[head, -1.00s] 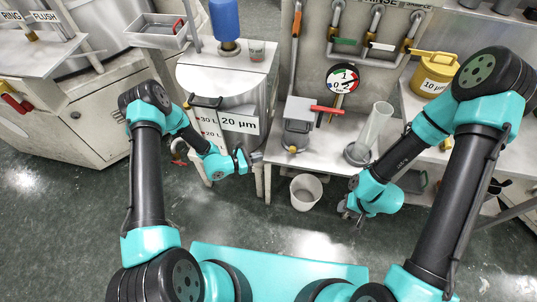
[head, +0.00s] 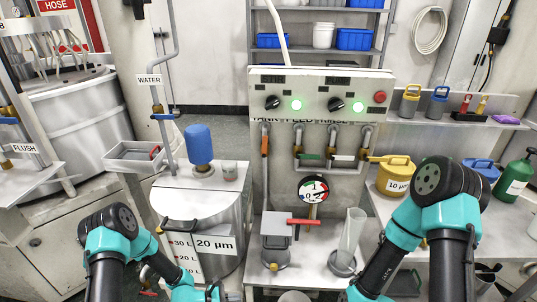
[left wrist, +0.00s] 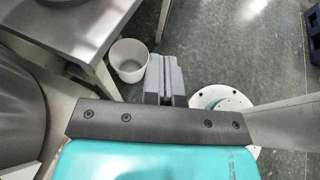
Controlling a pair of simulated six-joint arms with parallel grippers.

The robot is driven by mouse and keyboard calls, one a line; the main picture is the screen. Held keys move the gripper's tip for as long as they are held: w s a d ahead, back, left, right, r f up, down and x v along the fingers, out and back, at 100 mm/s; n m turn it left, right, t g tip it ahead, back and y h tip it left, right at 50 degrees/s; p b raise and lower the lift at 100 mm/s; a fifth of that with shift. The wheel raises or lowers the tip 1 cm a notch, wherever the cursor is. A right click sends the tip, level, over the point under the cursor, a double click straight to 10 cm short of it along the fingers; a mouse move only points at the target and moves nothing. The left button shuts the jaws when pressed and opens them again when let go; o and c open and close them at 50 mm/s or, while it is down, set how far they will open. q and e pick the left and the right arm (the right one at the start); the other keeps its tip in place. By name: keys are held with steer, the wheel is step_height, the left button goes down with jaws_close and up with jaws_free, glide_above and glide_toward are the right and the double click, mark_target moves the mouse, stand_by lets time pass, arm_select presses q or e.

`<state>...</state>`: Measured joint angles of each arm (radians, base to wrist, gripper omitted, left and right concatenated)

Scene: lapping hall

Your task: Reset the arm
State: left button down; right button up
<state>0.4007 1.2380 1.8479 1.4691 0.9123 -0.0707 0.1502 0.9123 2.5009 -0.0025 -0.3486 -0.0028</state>
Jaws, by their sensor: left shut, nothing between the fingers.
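My left arm comes in at the lower left of the head view, in front of the 20 µm drum (head: 212,222). Its gripper (head: 216,292) is cut by the bottom edge. In the left wrist view the two grey fingers of my left gripper (left wrist: 166,78) are together with nothing between them, above the floor. My right arm (head: 410,225) reaches down at the right, in front of the bench. Its gripper is below the head view's edge and hidden.
A white bucket (left wrist: 129,60) stands on the floor beside the fingers. A clear cylinder (head: 351,238), a pressure gauge (head: 313,189) and a yellow 10 µm can (head: 394,178) are near the right arm. A blue bottle (head: 199,145) stands on the drum.

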arm_select(q)
steer(key=s+a+m+g+y, duration=0.3)
steer(key=s+m+g, duration=0.15)
steer(key=s, duration=0.25)
steer(key=s+a+m+g+y, duration=0.2)
steer(key=s+m+g+y, duration=0.1)
steer(key=s+m, duration=0.3)
steer(key=a+r+m+t+y, duration=0.3)
steer(key=a+r+m+t, duration=0.1)
steer(key=m, duration=0.4)
steer(key=shift+w+a+r+m+y, duration=0.2)
steer(key=shift+w+r+m+y, duration=0.15)
steer(key=shift+w+y, duration=0.1)
